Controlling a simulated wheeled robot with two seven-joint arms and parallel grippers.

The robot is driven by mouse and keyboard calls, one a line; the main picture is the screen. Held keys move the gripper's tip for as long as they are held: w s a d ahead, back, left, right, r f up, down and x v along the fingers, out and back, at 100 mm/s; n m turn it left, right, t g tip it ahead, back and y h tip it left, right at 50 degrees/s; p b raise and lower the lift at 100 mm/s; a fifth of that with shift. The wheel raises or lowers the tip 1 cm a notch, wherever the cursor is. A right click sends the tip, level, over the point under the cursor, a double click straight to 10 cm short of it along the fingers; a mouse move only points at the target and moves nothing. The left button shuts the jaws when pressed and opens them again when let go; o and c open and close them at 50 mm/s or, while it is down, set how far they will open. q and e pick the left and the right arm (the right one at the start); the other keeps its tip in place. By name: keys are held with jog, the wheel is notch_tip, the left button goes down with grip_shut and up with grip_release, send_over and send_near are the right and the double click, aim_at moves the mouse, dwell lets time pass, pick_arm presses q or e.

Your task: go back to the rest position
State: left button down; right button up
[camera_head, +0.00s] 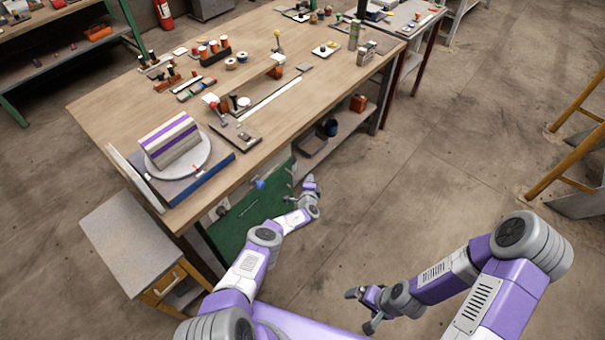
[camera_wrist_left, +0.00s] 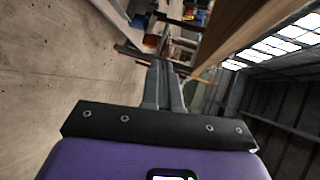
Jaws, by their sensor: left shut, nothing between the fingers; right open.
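My left gripper (camera_head: 309,184) is beside the front edge of the workbench, below its top, in the head view. Its fingers are together and empty, as the left wrist view (camera_wrist_left: 164,85) shows. My right gripper (camera_head: 362,308) hangs low over the floor at the bottom of the head view, open and clear of everything. A light block with purple stripes (camera_head: 171,138) sits on a round grey plate (camera_head: 202,165) at the workbench's near left corner. Neither gripper touches it.
The wooden workbench (camera_head: 130,97) carries spools, small tools and a long light strip. A grey-topped stool or cabinet (camera_head: 125,240) stands at its left end. A yellow frame (camera_head: 565,160) is at the far right. The floor (camera_head: 430,170) between is clear.

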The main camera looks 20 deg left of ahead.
pick_arm(q)
jog(key=shift+s+d+r, duration=0.1)
jog(key=shift+s+d, duration=0.1)
jog(key=shift+d, duration=0.3)
